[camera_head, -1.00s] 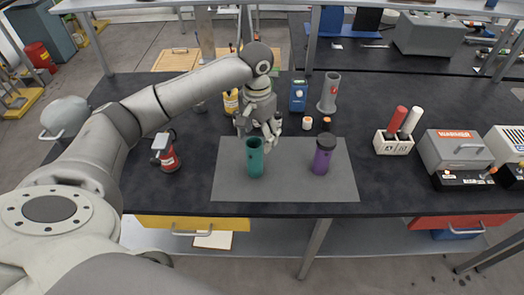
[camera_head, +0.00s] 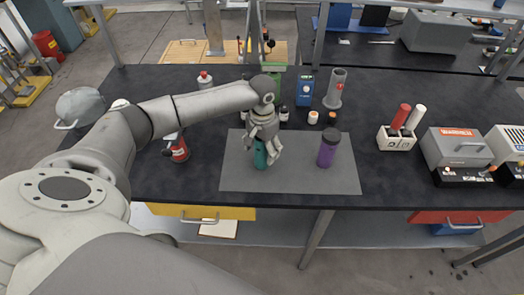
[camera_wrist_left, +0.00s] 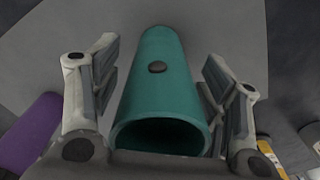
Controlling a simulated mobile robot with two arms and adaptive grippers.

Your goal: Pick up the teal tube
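The teal tube (camera_head: 260,156) stands on the grey mat (camera_head: 312,178), its upper part hidden by my left gripper (camera_head: 264,147). In the left wrist view the teal tube (camera_wrist_left: 160,90) shows its open mouth toward the camera and a dark round spot on its side. The two fingers of the left gripper (camera_wrist_left: 158,92) are spread on either side of it. A gap shows between the left-hand finger and the tube; at the right-hand finger I cannot tell whether they touch. My right gripper is not in view.
A purple tube with a dark cap (camera_head: 328,148) stands on the mat to the right. Behind are a blue box (camera_head: 304,90) and a grey cylinder (camera_head: 334,90). The mat's front is clear.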

